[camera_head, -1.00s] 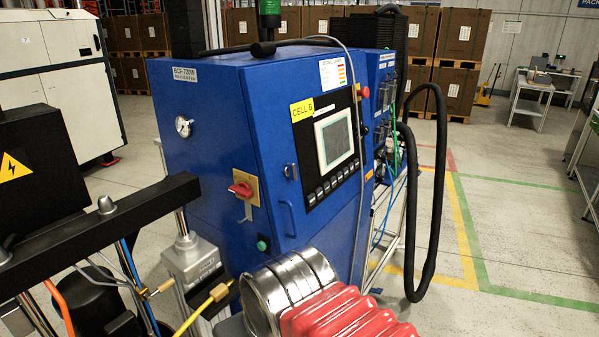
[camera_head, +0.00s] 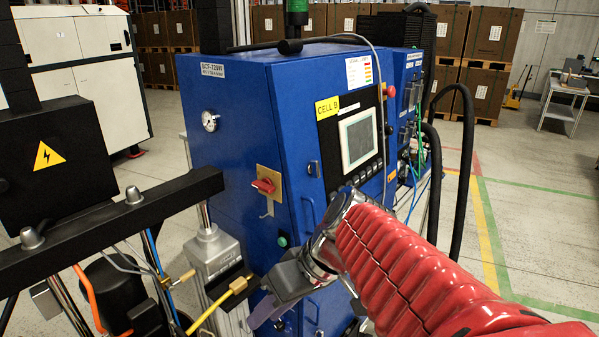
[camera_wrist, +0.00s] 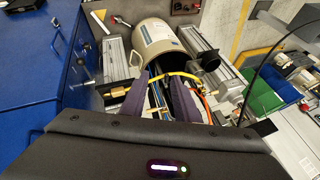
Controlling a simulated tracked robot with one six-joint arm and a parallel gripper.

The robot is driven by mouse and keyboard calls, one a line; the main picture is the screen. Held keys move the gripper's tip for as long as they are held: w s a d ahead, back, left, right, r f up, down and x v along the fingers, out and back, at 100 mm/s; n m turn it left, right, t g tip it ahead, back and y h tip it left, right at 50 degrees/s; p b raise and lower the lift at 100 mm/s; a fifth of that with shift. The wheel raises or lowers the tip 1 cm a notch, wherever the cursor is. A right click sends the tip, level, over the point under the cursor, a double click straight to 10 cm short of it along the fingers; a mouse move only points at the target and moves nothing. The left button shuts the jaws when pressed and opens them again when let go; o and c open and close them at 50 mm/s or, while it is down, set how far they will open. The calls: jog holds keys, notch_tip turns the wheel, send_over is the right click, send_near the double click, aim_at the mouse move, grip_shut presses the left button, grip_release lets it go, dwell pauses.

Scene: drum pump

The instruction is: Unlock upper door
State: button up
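The blue cabinet (camera_head: 245,150) stands in the middle of the head view. A small black latch (camera_head: 313,168) sits on its front left of the screen, and a blue bar handle (camera_head: 309,212) is below it. In the wrist view the blue cabinet (camera_wrist: 30,55) fills the upper left, with a pale handle (camera_wrist: 58,40). My gripper (camera_wrist: 162,82) has two dark purple fingers, apart with nothing clearly held between them. In the head view my gripper (camera_head: 268,310) is partly hidden by my red-sleeved arm, low in front of the cabinet. No separate upper door edge is clear.
A red rotary switch (camera_head: 264,186) and a green button (camera_head: 282,241) are on the cabinet. A black beam (camera_head: 110,222) with hoses crosses the left. A beige cylinder (camera_wrist: 158,40) and hoses (camera_wrist: 180,76) lie beyond my fingers. Open floor (camera_head: 540,220) is at right.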

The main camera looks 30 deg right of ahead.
jog(key=w+d+r+t+y, duration=0.3)
jog(key=w+d+r, duration=0.1)
jog(key=w+d, duration=0.1)
jog(key=n+t+h, duration=0.2)
jog(key=t, duration=0.8)
send_near(318, 169)
jog(key=v, duration=0.5)
jog(key=shift+s+d+r, duration=0.1)
jog(key=shift+s+d, duration=0.15)
jog(key=shift+d, duration=0.05)
jog(key=shift+x, duration=6.9)
jog(key=shift+c, duration=0.4)
grip_shut()
jog(key=shift+a, duration=0.15)
